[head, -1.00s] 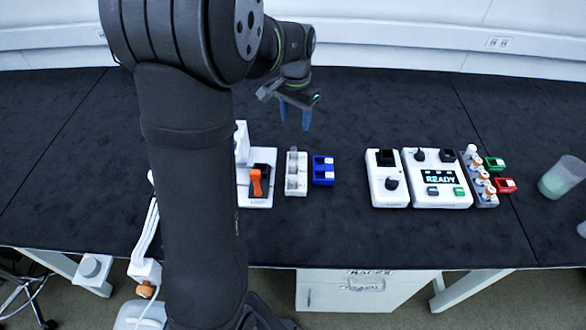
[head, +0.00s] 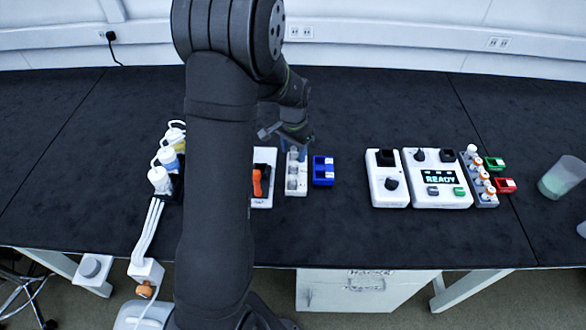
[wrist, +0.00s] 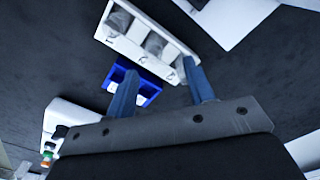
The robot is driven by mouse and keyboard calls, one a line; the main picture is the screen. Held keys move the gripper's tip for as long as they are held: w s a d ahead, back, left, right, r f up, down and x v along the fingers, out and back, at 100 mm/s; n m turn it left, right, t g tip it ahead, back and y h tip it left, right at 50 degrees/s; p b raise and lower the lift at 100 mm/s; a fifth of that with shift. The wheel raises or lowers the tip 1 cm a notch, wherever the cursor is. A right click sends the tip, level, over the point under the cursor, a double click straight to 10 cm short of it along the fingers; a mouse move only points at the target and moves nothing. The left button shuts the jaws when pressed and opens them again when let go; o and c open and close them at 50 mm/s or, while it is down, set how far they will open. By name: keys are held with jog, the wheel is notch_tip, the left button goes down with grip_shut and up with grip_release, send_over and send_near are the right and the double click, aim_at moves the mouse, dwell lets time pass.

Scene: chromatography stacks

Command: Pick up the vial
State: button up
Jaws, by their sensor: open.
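A white rack (head: 296,187) stands near the middle of the table and holds a few grey, rounded items (head: 293,170), which may be vials. It also shows in the wrist view (wrist: 136,48), with the grey items (wrist: 155,43) in a row of slots. Small orange-and-white vials (head: 481,178) stand in a grey rack at the right. My gripper (head: 297,149) is at the far end of the white rack. In the wrist view my gripper (wrist: 160,70) has its blue fingers apart with nothing held between them, and the rack's end lies beyond the fingertips.
A blue block (head: 323,171) sits just right of the white rack. An orange item (head: 258,181) on a white base is to the left. White bottles (head: 160,180) stand farther left. Two white devices (head: 440,192), one showing READY, and a beaker (head: 562,177) are at the right.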

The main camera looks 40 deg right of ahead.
aim_at(293, 162)
jog(key=f, duration=0.2)
jog(key=a+f, duration=0.1)
jog(key=shift+s+f, duration=0.35)
jog(key=shift+f, duration=0.5)
jog(key=c, duration=1.1)
